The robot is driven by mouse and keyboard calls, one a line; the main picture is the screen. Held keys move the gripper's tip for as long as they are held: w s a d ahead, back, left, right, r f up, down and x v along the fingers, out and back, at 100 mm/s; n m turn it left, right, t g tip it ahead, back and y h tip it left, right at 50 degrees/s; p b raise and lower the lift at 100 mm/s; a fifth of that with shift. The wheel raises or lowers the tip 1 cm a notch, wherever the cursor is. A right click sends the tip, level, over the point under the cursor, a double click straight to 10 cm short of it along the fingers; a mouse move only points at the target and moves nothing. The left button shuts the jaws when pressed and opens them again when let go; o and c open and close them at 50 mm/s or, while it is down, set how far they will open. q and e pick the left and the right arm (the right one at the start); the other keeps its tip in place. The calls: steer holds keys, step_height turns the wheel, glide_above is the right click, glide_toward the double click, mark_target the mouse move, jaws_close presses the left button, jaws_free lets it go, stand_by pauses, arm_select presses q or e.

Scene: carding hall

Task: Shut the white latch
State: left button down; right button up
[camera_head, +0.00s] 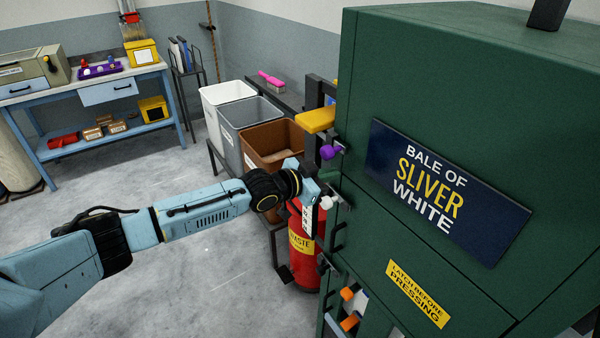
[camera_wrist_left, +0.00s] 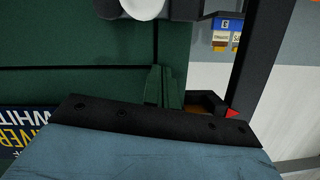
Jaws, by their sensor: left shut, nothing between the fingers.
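The white latch shows as a pale rounded knob (camera_head: 326,202) on the front left edge of the green press (camera_head: 440,90). A white rounded end, likely the same knob (camera_wrist_left: 143,8), shows at the top edge of the left wrist view, cut off by the frame. My left gripper (camera_head: 313,188) is shut and empty, close beside the white knob. I cannot tell whether they touch. Its fingertips are partly hidden, and the latch's seating is too small to judge. My right gripper is not in view.
A purple knob (camera_head: 330,152) and a yellow block (camera_head: 315,120) sit above the white knob; orange handles (camera_head: 348,322) sit below. A red extinguisher-like cylinder (camera_head: 303,245) stands behind my wrist. White, grey and brown bins (camera_head: 275,140) stand behind. The floor at left is clear.

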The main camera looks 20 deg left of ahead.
arm_select(q)
steer(key=b+v, duration=0.1)
steer(key=v, duration=0.8)
steer(key=shift+s+a+f, duration=0.15)
steer(key=shift+s+a, duration=0.1)
steer(key=shift+a, duration=0.15)
steer(key=shift+f, duration=0.1)
